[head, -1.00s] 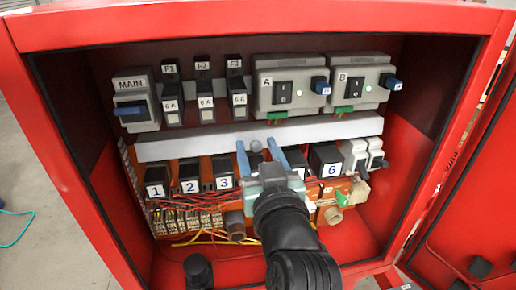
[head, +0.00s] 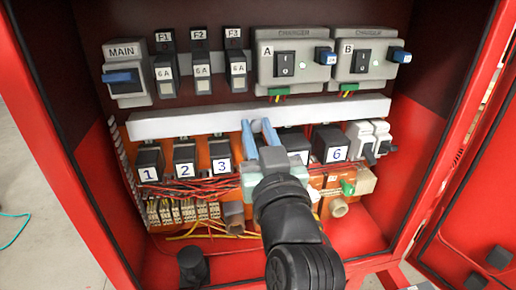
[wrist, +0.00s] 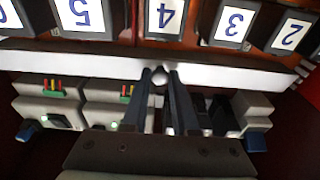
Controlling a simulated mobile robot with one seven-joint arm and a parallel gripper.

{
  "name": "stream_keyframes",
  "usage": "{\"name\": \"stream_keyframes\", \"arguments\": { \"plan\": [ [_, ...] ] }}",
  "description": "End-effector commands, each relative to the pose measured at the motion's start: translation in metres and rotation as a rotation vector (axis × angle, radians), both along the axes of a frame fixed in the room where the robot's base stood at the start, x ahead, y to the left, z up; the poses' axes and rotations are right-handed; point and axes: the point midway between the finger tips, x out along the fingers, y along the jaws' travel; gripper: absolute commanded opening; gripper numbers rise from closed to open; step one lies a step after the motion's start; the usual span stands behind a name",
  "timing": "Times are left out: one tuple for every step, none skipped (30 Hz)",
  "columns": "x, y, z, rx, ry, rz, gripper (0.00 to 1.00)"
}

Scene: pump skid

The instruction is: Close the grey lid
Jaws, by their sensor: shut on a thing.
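The grey lid (head: 190,121) is a long pale bar across the middle of the red cabinet, between the upper and lower rows of devices. It also runs across the wrist view (wrist: 75,58), where the picture is upside down. A small round knob (wrist: 159,75) sits at its middle, between my fingertips. The fingers also show in the wrist view (wrist: 160,80). In the head view the knob is mostly hidden by the fingers.
Chargers A (head: 292,65) and B (head: 363,62) and the MAIN switch (head: 124,75) are above the lid. Numbered black relays (head: 184,156) and red wires (head: 200,188) are below. The red cabinet walls (head: 95,190) enclose my arm; an open door (head: 475,215) stands at right.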

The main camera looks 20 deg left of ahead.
Motion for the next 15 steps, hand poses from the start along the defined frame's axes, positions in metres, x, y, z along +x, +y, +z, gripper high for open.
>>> {"name": "stream_keyframes", "arguments": {
  "plan": [
    [0.0005,0.0005,-0.0077,0.011,-0.018,0.000,0.00],
    [0.0006,0.0007,-0.0077,0.017,-0.027,0.001,0.00],
    [0.0009,0.0010,-0.0075,0.024,-0.038,0.001,0.00],
    [0.0010,0.0011,-0.0075,0.029,-0.045,0.001,0.00],
    [0.0011,0.0012,-0.0073,0.033,-0.051,0.001,0.00],
    [0.0013,0.0012,-0.0068,0.039,-0.059,0.001,0.00],
    [0.0013,0.0013,-0.0064,0.043,-0.064,0.001,0.00],
    [0.0014,0.0013,-0.0060,0.046,-0.068,0.001,0.00],
    [0.0015,0.0013,-0.0053,0.049,-0.072,0.001,0.00],
    [0.0015,0.0013,-0.0047,0.050,-0.075,0.001,0.00],
    [0.0015,0.0013,-0.0042,0.051,-0.076,0.001,0.00],
    [0.0016,0.0013,-0.0036,0.052,-0.077,0.001,0.00],
    [0.0015,0.0013,-0.0031,0.052,-0.078,0.001,0.00],
    [0.0015,0.0013,-0.0027,0.052,-0.078,0.001,0.00],
    [0.0015,0.0013,-0.0026,0.052,-0.078,0.001,0.00]
  ]
}}
